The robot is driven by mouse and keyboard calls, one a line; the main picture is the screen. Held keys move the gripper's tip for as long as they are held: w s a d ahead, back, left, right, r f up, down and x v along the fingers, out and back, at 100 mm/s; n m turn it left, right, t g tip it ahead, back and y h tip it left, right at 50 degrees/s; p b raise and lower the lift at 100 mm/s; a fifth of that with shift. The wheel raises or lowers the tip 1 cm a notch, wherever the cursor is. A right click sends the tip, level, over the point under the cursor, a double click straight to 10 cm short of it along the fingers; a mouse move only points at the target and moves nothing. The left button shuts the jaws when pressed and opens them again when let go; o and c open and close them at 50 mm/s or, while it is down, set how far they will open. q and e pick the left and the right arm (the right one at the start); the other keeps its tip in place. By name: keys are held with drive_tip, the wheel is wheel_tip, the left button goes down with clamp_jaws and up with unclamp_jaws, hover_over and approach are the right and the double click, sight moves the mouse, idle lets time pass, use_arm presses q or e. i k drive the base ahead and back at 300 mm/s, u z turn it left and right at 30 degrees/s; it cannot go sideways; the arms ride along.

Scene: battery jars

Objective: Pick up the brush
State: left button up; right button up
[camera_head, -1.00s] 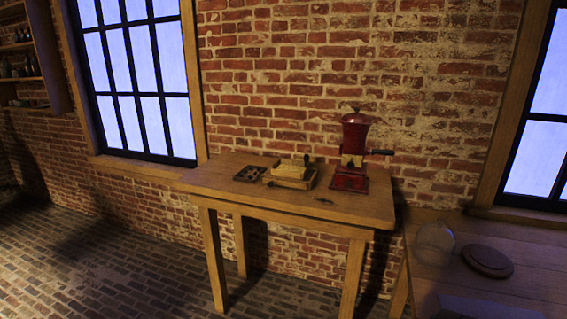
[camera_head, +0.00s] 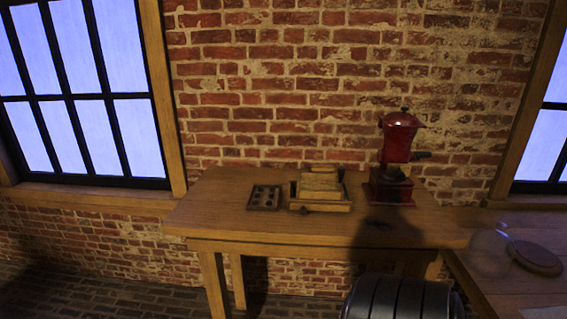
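No brush can be made out for certain. Neither of my grippers is in view.
A red grinder (camera_head: 397,140) with a side crank stands at the table's right. A dark tray with round holes (camera_head: 264,197) lies left of the box. A glass dome (camera_head: 489,250) and a round dark wooden disc (camera_head: 536,257) are on the right-hand table. The table's left end is clear.

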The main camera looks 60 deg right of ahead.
sight(314, 168)
drive_tip(key=i, duration=1.3)
drive_tip(key=z, duration=3.35)
